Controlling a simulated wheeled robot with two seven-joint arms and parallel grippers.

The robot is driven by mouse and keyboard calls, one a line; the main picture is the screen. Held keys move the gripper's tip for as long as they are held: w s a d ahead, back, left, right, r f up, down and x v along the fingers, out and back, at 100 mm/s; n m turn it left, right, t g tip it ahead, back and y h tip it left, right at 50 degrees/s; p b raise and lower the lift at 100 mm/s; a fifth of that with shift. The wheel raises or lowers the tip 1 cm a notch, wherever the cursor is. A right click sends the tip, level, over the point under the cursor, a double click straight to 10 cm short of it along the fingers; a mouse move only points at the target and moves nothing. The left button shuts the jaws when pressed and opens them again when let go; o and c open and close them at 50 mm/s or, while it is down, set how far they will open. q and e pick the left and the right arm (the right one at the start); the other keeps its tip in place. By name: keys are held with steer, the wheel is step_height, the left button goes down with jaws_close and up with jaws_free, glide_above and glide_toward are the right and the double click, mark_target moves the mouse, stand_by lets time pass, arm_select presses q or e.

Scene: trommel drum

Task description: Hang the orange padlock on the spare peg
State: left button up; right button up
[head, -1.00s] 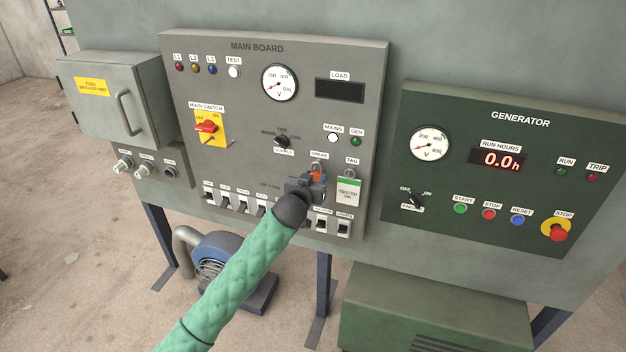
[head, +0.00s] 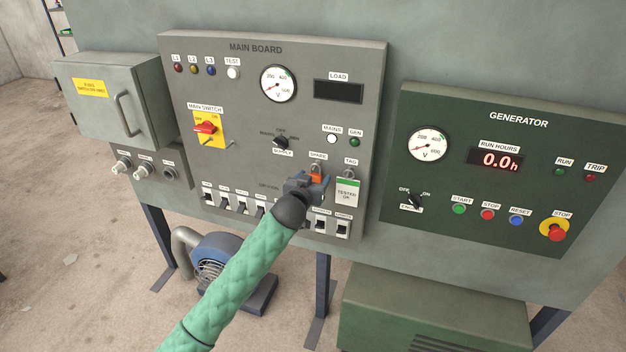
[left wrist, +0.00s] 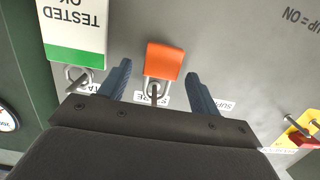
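The orange padlock (left wrist: 164,60) is in the left wrist view, with its grey shackle around the spare peg (left wrist: 155,92) under the SPARE label, which is partly covered. The padlock also shows in the head view (head: 316,179), partly behind my gripper. My left gripper (head: 311,182) is at the main board's lower right. In the left wrist view its two blue fingers (left wrist: 160,78) stand apart, one on each side of the padlock, with a visible gap on both sides. My right gripper is in neither view.
A white and green TESTED OK tag (head: 347,191) hangs on the peg beside the padlock, close to one finger. A row of breaker switches (head: 240,203) runs just below. The main switch (head: 206,128) with its yellow plate is up to the left.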

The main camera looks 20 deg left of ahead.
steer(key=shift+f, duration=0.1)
